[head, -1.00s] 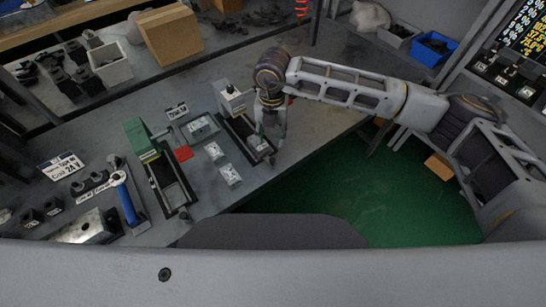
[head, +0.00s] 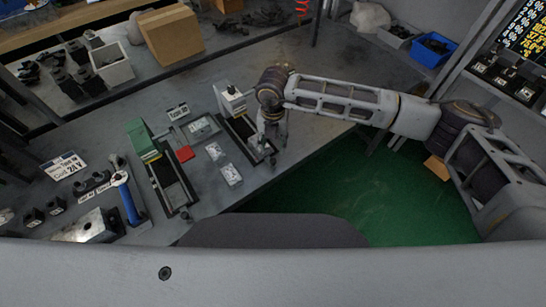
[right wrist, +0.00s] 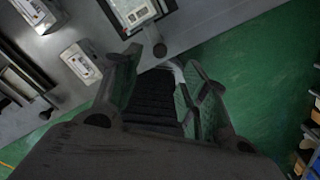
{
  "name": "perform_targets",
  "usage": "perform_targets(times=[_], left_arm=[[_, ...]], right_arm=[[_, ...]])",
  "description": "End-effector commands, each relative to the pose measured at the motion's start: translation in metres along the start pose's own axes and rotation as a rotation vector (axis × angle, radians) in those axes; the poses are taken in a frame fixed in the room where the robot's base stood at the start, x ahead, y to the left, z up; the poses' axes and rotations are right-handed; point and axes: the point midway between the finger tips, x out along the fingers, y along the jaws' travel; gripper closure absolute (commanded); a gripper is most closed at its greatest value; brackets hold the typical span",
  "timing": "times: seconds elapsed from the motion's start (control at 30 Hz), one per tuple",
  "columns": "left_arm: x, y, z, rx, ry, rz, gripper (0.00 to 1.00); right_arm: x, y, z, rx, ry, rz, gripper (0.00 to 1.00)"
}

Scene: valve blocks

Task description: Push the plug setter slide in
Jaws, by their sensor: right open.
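The plug setter stands near the table's front edge: a white upright block (head: 231,100) at the far end of a dark rail (head: 234,126). The slide is at the rail's near end, partly hidden by my right gripper in the head view. In the right wrist view a light plate (right wrist: 132,12) and a dark round knob (right wrist: 160,49) show at the top. My right gripper (head: 269,144) is by the rail's near end. In the right wrist view its fingers (right wrist: 160,85) are apart with nothing gripped; the knob is just beyond them. I cannot tell whether they touch. My left gripper is out of view.
A green-headed press (head: 142,140) on a similar rail stands to the left. Small pale blocks (head: 215,151), a red pad (head: 185,154) and a blue-handled tool (head: 128,203) lie nearby. A cardboard box (head: 172,33) is behind. Beyond the front edge is open green floor (head: 340,190).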

Motion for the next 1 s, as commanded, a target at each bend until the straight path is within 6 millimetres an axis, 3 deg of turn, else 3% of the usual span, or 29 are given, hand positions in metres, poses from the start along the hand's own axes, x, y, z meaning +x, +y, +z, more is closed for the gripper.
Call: perform_targets(times=[0.6, 1.0], left_arm=[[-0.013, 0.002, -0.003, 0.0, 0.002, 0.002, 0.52], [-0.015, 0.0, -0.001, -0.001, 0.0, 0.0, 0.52]], right_arm=[[0.078, 0.0, 0.0, 0.0, 0.001, 0.0, 0.56], [0.095, 0.0, 0.0, 0.0, 0.001, 0.0, 0.56]])
